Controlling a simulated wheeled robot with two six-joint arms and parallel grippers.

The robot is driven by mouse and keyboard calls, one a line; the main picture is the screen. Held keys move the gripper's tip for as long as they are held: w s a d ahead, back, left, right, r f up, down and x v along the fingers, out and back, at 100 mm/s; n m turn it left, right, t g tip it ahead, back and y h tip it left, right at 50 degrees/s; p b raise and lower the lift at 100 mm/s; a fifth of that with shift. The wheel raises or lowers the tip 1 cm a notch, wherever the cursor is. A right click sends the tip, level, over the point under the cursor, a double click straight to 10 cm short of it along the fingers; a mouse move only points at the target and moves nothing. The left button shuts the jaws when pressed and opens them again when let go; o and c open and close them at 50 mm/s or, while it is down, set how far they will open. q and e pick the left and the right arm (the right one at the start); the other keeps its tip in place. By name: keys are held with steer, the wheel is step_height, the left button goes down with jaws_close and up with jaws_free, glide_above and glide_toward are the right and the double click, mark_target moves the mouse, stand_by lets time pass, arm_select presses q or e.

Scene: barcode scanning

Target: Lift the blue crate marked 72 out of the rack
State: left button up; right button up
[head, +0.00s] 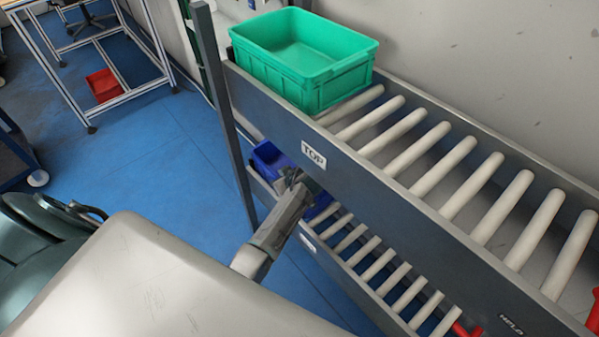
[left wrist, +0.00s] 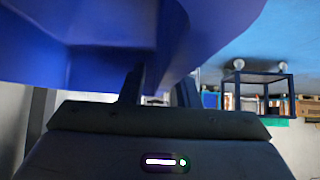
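A blue crate (head: 268,160) is at the left end of the rack's lower roller level, partly hidden behind the upper side rail and my arm. No number can be read on it. My left gripper (head: 296,180) reaches to its near side. In the left wrist view, the blue crate (left wrist: 120,30) fills the upper left, very close. The fingers of my left gripper (left wrist: 158,92) stand on either side of its wall edge and look closed on it. Whether the crate rests on the rollers is hidden. My right gripper is not in view.
A green crate (head: 305,85) sits at the left end of the upper level, above the blue crate. The rail marked TOP (head: 313,155) and an upright post (head: 225,110) are close to my left arm. Blue floor (head: 150,140) left of the rack is clear.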

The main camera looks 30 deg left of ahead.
arm_select(q)
steer(key=shift+c, duration=0.2)
jaws_close()
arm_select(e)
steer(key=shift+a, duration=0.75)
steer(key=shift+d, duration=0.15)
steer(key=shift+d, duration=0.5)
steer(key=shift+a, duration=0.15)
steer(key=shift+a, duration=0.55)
